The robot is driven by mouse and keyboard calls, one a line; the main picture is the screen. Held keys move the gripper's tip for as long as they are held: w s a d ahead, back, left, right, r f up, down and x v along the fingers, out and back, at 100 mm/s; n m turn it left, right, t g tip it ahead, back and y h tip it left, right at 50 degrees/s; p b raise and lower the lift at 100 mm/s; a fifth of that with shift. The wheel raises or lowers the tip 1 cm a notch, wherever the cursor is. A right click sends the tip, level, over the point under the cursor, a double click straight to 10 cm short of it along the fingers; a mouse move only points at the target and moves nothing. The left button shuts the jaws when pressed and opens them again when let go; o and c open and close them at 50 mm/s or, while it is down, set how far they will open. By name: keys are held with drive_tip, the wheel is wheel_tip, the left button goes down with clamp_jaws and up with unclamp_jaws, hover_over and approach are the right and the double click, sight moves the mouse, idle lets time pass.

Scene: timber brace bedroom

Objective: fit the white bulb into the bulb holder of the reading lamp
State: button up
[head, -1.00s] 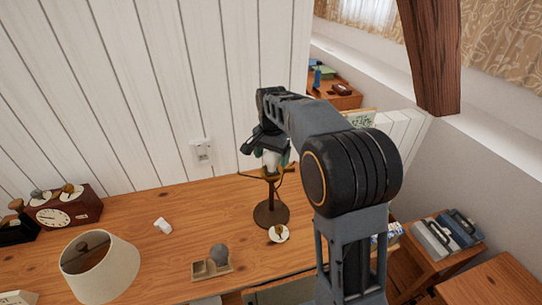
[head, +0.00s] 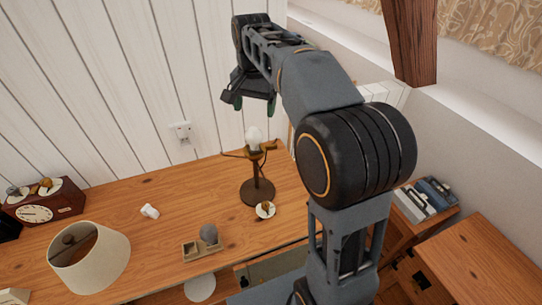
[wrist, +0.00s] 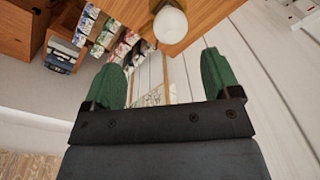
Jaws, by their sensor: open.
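The white bulb (head: 254,137) stands upright at the top of the reading lamp (head: 257,190), in its bulb holder (head: 256,153). How deep it sits cannot be told. The lamp has a dark round base and stands on the desk without its shade. My gripper (head: 250,104) is above and slightly left of the bulb, apart from it, with nothing in it. In the wrist view the two green fingers of my gripper (wrist: 170,75) are spread, and the bulb (wrist: 170,25) shows beyond them at the top.
A cream lampshade (head: 90,258) lies on the desk (head: 180,205) at the left. A clock (head: 40,205) stands at the far left.

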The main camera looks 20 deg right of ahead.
drive_tip(key=s+f+n+t, duration=0.1)
drive_tip(key=s+f+n, duration=0.2)
drive_tip(key=s, duration=0.6)
drive_tip(key=s+f+n+t, duration=0.2)
drive_tip(key=s+f+n, duration=0.2)
drive_tip(key=s+f, duration=0.4)
drive_tip(key=shift+s+a+f+n+t, duration=0.15)
drive_tip(key=shift+s+f+n+t, duration=0.15)
drive_tip(key=shift+s, duration=0.55)
